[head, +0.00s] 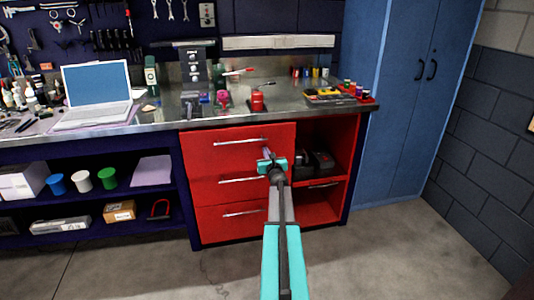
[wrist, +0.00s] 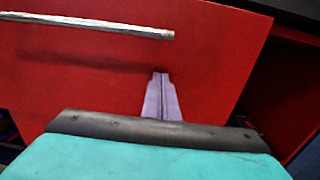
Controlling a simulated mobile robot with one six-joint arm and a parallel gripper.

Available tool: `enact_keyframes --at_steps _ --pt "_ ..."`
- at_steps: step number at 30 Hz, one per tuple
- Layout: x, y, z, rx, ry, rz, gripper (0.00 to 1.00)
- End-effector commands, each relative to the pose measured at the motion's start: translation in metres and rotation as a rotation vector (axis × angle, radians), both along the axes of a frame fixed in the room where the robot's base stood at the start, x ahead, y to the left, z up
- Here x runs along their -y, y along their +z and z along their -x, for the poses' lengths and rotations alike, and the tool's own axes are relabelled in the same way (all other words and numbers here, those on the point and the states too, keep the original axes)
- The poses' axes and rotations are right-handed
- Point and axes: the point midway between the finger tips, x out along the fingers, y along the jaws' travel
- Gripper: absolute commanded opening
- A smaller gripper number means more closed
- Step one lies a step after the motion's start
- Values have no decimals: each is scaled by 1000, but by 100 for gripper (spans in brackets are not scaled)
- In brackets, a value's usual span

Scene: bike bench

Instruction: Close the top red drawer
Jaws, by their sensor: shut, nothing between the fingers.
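The top red drawer (head: 205,155) is in the left part of the red cabinet under the workbench. Its front appears to stand out a little from the drawers below. Its silver handle (head: 240,142) also shows at the upper left of the wrist view (wrist: 85,25). My gripper (head: 266,154) is shut and empty. It is in front of the drawer's right part, below and right of the handle. In the wrist view its fingertips (wrist: 161,76) point at the plain red front (wrist: 215,60). I cannot tell whether they touch it.
Two lower drawers (head: 215,226) sit below. An open red shelf (head: 320,208) with dark cases (head: 318,162) is to the right, then a blue locker (head: 400,110). The metal benchtop (head: 150,118) holds a laptop (head: 97,90) and tools. The floor (head: 370,250) ahead is clear.

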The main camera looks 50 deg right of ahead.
Motion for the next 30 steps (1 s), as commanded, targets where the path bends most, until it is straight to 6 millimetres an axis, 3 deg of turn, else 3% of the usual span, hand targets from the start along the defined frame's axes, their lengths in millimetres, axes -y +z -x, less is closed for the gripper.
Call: enact_keyframes --at_steps 15,30 --pt "29 -2 -35 0 1 0 0" --pt "34 5 -39 3 0 4 0"
